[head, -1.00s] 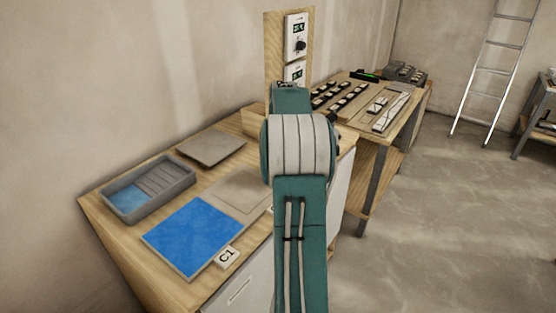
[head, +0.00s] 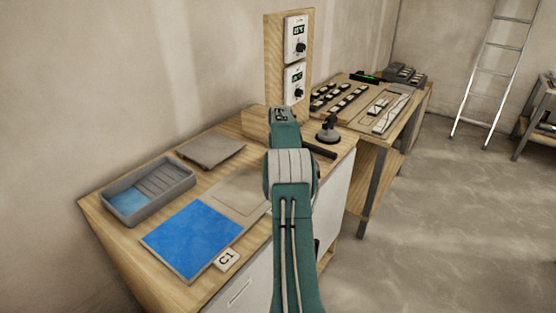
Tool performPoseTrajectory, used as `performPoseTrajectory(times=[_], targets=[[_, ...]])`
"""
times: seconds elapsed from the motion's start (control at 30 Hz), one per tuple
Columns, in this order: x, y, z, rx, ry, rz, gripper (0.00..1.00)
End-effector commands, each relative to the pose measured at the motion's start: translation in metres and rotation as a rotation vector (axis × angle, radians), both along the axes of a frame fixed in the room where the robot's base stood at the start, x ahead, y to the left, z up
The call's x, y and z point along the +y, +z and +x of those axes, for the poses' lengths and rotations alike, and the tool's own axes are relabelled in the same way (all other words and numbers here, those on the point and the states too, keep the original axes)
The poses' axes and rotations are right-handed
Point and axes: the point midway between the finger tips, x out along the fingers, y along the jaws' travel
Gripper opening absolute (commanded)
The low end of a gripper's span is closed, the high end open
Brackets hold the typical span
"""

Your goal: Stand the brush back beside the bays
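I cannot pick out the brush for certain. A dark bar (head: 319,151) lies at the bench's right side beside my arm, partly hidden by it; I cannot tell whether it is the brush. The bays are not clearly identifiable; a blue square panel (head: 192,238) with a C1 label (head: 226,259) lies at the front of the bench, and a pale outlined rectangle (head: 243,190) is beside it. My teal arm reaches forward over the bench's right part. My gripper does not show.
A grey tray (head: 182,190) with blue liquid and a ribbed slope stands at the left, near a grey slab (head: 210,149). A black knobbed tool (head: 328,129) stands at the right. Two dials (head: 295,83) are on a board behind. A second table (head: 408,125) stands beyond.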

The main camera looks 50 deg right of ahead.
Motion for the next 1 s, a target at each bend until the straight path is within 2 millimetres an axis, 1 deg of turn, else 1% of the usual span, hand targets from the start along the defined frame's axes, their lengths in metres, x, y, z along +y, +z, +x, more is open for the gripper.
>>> performPoseTrajectory(times=[0.07,0.33,0.37,0.4,0.83,0.93,1.0], targets=[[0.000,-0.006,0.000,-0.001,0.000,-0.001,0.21],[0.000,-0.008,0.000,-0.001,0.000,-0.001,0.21],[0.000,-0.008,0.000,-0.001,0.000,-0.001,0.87],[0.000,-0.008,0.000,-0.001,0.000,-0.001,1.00],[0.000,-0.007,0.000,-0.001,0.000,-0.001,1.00],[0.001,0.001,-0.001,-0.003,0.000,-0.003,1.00],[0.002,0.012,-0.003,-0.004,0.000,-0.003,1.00]])
